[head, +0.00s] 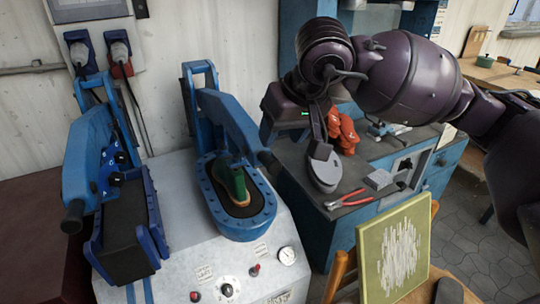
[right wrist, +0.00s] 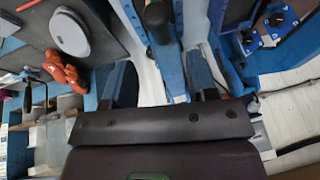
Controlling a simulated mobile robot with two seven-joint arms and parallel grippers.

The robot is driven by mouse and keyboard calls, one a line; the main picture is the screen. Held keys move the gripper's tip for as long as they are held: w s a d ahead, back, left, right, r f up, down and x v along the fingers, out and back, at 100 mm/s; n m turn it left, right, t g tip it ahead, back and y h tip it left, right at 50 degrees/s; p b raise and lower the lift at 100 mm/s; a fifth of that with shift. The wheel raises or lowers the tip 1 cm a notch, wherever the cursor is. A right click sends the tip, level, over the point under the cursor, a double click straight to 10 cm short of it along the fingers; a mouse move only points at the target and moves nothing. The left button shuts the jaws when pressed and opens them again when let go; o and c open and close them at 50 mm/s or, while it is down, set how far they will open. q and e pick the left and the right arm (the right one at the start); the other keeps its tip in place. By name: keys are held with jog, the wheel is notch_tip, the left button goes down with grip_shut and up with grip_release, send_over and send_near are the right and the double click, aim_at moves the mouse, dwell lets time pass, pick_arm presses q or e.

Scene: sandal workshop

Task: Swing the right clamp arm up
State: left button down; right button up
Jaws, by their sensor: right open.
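The right clamp arm (head: 228,120) is a thick blue bar in the head view. It slopes down from its rear bracket (head: 200,78) to a black handle (head: 268,160) at its front end. Under and in front of it, a green shoe form (head: 235,183) sits in a blue oval tray (head: 243,228). My right gripper (head: 292,136) is open, just right of the clamp arm and near the handle. In the right wrist view the black handle (right wrist: 158,20) shows beyond the open fingers (right wrist: 163,85), apparently not gripped. My left gripper is not in view.
The left clamp (head: 90,165) stands close by on the same pale machine (head: 180,262). To the right, a grey bench (head: 330,205) holds red pliers (head: 348,200), an orange object (head: 342,130) and a grey oval object (head: 325,170). A framed screen (head: 395,248) stands at front right.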

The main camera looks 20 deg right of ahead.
aim_at(270, 157)
jog(key=x, duration=0.7)
jog(key=shift+w+f, duration=0.15)
jog(key=shift+f, duration=0.15)
jog(key=shift+c, duration=0.3)
grip_shut()
